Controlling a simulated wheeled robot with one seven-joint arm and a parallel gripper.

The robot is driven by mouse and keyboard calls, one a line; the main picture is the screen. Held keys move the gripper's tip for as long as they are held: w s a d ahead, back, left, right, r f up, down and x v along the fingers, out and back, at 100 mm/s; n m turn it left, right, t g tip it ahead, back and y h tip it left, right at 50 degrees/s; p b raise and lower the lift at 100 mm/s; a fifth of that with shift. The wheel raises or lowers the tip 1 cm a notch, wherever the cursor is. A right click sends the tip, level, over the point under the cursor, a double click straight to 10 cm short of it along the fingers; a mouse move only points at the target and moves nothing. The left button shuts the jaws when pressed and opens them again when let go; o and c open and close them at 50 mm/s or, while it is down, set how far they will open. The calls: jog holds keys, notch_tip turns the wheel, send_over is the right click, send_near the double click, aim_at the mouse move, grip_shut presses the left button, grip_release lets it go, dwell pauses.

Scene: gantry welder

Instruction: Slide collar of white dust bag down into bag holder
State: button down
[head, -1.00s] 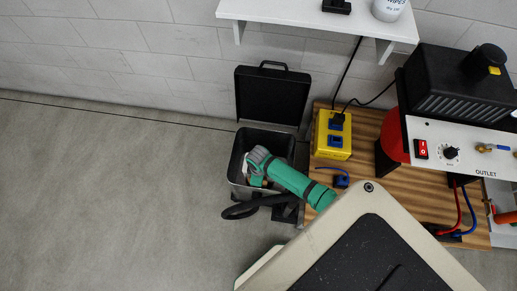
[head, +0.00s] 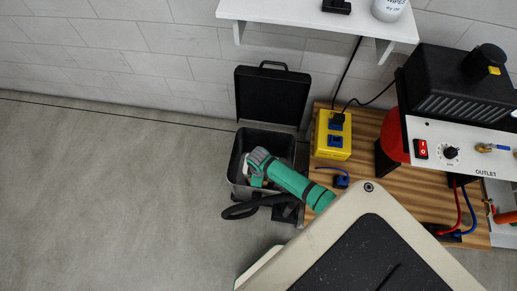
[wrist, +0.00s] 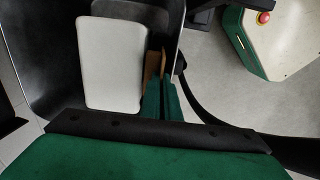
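An open dark box-shaped unit (head: 235,165) stands on the floor with its black lid (head: 272,95) raised. My green arm reaches into it from the right, and my gripper (wrist: 163,70) is down inside it. In the wrist view its green fingers lie close together, with brown surfaces at their tips. A pale, rounded panel (wrist: 112,62), apparently the white dust bag, lies just left of the fingers against the dark interior. I cannot tell whether the fingers clasp its collar. The bag holder cannot be made out.
A black hose (head: 250,207) curves along the unit's front. To the right, a wooden surface (head: 385,185) carries a yellow power box (head: 333,135) and a machine with an outlet panel (head: 455,150). A white shelf (head: 300,15) juts out above. The floor at left is clear.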

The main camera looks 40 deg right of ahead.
jog(key=shift+f, duration=2.25)
jog(key=c, duration=1.9)
grip_release()
jog(key=shift+c, duration=0.2)
notch_tip(320, 180, up, 10)
jog(key=shift+r, duration=0.45)
